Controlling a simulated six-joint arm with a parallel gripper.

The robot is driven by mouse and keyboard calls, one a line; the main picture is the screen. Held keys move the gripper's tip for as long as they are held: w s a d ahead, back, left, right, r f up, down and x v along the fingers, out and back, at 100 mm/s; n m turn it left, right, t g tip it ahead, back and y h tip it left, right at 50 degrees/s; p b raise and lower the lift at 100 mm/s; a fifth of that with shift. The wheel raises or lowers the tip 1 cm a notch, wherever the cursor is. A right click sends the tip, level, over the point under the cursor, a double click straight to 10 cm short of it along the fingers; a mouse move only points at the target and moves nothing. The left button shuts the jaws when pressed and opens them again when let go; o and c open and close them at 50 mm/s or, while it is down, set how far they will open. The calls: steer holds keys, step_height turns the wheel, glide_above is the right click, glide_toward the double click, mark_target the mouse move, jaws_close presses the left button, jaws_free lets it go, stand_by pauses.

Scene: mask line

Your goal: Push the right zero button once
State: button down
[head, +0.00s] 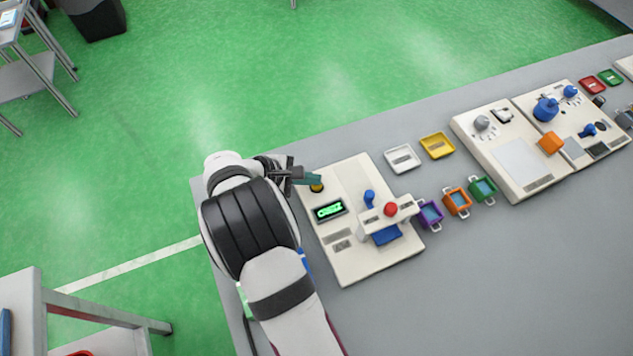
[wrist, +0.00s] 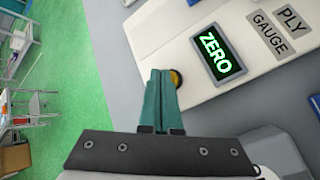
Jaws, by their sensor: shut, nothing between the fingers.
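A small yellow round button (head: 317,188) sits in a dark ring near the far left corner of the cream gauge panel (head: 350,268). In the wrist view the button (wrist: 177,79) shows just right of my fingertips, partly covered by them. My gripper (head: 318,179) is shut and empty, its teal fingers together and pointing at the button. In the wrist view the closed fingers (wrist: 162,72) overlap the button's left edge; I cannot tell if they touch it. A display (head: 329,210) beside the button glows green; in the wrist view it reads ZERO (wrist: 216,53).
The same panel carries a blue knob (head: 369,197), a red button (head: 390,209) on a raised bridge and labels reading PLY GAUGE. Trays (head: 437,146), small handled bins (head: 457,201) and another cream panel (head: 497,150) stand to the right. The grey table front is clear.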

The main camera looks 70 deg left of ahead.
mark_target(312, 188)
steer(key=shift+f, duration=0.3)
steer(key=shift+r, duration=0.15)
stand_by(0.4)
steer(key=shift+r, duration=0.7)
step_height(312, 188, up, 5)
steer(key=shift+r, duration=0.1)
stand_by(0.8)
